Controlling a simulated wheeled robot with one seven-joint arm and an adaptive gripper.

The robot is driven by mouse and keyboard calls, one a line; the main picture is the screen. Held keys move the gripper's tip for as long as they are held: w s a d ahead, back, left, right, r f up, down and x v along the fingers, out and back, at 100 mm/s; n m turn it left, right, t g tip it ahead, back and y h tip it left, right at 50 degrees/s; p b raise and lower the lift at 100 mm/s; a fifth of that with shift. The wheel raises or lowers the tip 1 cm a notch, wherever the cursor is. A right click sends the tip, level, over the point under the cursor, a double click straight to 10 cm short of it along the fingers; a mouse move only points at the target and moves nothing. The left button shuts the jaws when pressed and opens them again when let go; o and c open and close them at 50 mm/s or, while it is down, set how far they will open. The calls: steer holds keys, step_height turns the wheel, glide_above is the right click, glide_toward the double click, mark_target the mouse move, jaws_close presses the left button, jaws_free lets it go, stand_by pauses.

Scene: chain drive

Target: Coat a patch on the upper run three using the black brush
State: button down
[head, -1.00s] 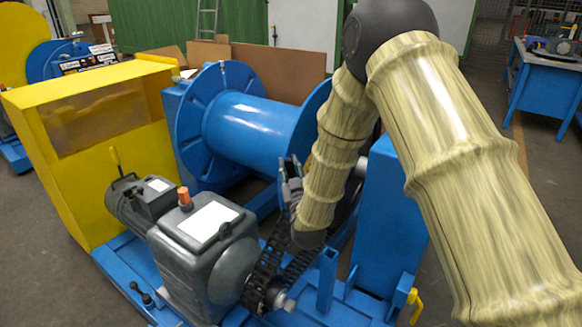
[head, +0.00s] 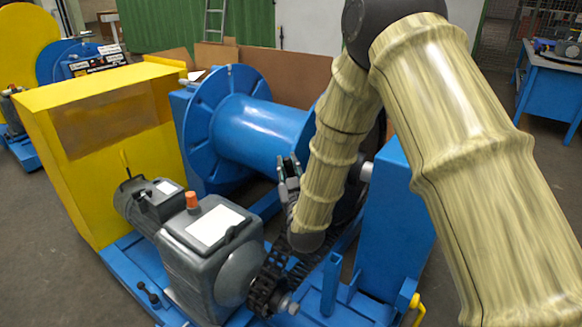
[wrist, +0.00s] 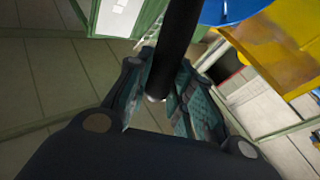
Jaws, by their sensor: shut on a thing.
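The black chain (head: 303,265) runs from the small sprocket (head: 266,290) on the gearbox shaft up behind my arm toward the drum's far flange. My forearm and wrist hide much of it, including most of the upper run. My gripper (head: 288,165) is above the chain, left of my wrist, with its fingers pointing up. In the wrist view, my gripper (wrist: 158,98) is shut on a black rod, the handle of the black brush (wrist: 178,45). The bristles are out of sight, so I cannot tell whether they touch the chain.
A grey gearbox with motor (head: 210,250) stands left of the chain on the blue frame. A yellow cabinet (head: 75,150) is at the left and a blue drum (head: 255,130) behind. A blue post (head: 395,220) stands close to the right of my wrist.

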steer(key=shift+r, duration=0.1)
steer(key=shift+s+a+r+p, duration=0.3)
steer(key=shift+s+r+p, duration=0.1)
steer(key=shift+r, duration=0.2)
steer(key=shift+s+a+r+p, duration=0.3)
steer(key=shift+s+r, duration=0.1)
steer(key=shift+r, duration=0.15)
